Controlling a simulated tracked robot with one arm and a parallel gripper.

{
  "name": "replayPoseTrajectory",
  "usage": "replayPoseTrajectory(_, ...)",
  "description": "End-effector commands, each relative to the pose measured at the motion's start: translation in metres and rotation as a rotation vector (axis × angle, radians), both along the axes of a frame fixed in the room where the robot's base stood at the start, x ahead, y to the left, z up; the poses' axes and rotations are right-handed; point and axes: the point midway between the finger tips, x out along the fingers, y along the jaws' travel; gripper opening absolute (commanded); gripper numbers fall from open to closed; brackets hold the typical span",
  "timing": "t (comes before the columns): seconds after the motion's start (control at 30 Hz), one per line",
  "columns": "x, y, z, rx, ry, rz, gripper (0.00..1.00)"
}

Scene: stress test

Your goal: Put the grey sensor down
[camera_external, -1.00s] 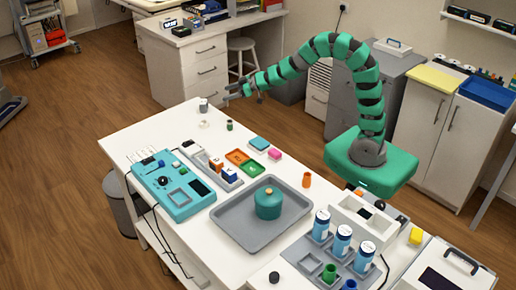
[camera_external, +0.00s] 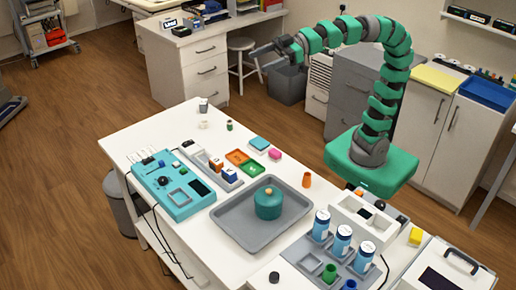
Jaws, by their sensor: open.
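A small grey-and-white upright item (camera_external: 203,104), which looks like the grey sensor, stands on the far left end of the white table (camera_external: 150,125). It is too small to identify surely. My gripper (camera_external: 258,60) is open and empty, raised in the air beyond the table's far edge, up and to the right of that item and apart from it. My green arm arches from its base at the right.
A small white item (camera_external: 204,125) and a small green one (camera_external: 229,126) stand near the sensor. A teal device (camera_external: 172,192), a grey tray (camera_external: 235,222) with a teal pot (camera_external: 268,203), and blue-white bottles (camera_external: 342,240) fill the nearer table. The table's far left corner has free room.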

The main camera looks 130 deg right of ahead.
Motion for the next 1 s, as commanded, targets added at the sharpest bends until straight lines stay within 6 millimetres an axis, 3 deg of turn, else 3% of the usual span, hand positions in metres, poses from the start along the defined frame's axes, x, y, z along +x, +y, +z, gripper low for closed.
replayPoseTrajectory(0.03, -0.009, 0.033, 0.019, 0.012, -0.017, 0.059, 0.72)
replayPoseTrajectory(0.1, -0.021, 0.067, 0.033, 0.029, -0.015, 0.127, 0.72)
replayPoseTrajectory(0.2, -0.038, 0.106, 0.048, 0.048, -0.011, 0.210, 0.72)
replayPoseTrajectory(0.33, -0.055, 0.135, 0.061, 0.061, -0.011, 0.280, 0.72)
replayPoseTrajectory(0.47, -0.061, 0.145, 0.065, 0.065, -0.007, 0.304, 0.72)
replayPoseTrajectory(0.77, -0.061, 0.144, 0.065, 0.066, -0.007, 0.304, 0.72)
replayPoseTrajectory(1.0, -0.060, 0.144, 0.093, 0.066, -0.007, 0.303, 0.72)
